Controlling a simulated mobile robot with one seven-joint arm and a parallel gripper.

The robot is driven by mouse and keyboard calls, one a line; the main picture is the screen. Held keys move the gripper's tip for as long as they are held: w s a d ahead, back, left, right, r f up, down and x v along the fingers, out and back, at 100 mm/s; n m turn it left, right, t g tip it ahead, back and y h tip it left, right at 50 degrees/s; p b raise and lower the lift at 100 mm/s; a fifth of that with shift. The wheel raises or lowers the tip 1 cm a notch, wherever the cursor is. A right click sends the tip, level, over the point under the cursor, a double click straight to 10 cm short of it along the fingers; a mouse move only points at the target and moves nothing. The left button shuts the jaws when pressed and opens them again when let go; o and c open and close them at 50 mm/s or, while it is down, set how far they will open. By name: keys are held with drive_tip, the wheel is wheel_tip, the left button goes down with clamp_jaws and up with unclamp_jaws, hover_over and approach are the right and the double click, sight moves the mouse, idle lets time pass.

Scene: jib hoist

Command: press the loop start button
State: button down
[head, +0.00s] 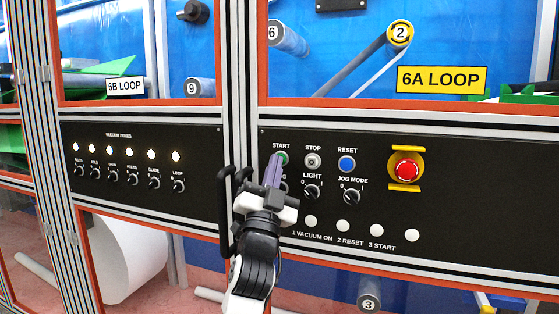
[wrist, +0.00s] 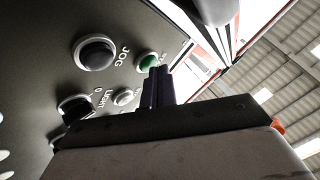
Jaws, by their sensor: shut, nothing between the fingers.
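The green START button (head: 283,158) is at the upper left of the black right-hand control panel (head: 345,215); its left part is covered by my fingertips. It also shows in the wrist view (wrist: 147,62), just beyond the fingertips. My gripper (head: 275,160) is shut and empty, with its fingers pointing up at the START button. Its fingertips show in the wrist view (wrist: 159,74) right beside the button's lower edge. I cannot tell whether they touch it.
The STOP button (head: 313,160), blue RESET button (head: 347,163) and red emergency stop (head: 407,169) are to the right. The LIGHT knob (head: 312,191) is below STOP. A black JOG button (wrist: 94,53) is close by. A black handle (head: 225,205) stands left of my gripper.

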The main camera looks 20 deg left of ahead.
drive_tip(key=shift+w, duration=0.25)
drive_tip(key=shift+s, duration=0.1)
idle(0.4)
drive_tip(key=shift+s+b, duration=0.4)
drive_tip(key=shift+s, duration=0.4)
drive_tip(key=s+b, duration=0.1)
drive_tip(key=s, duration=0.4)
drive_tip(key=shift+a+b, duration=0.1)
drive_tip(key=shift+b, duration=0.2)
idle(0.4)
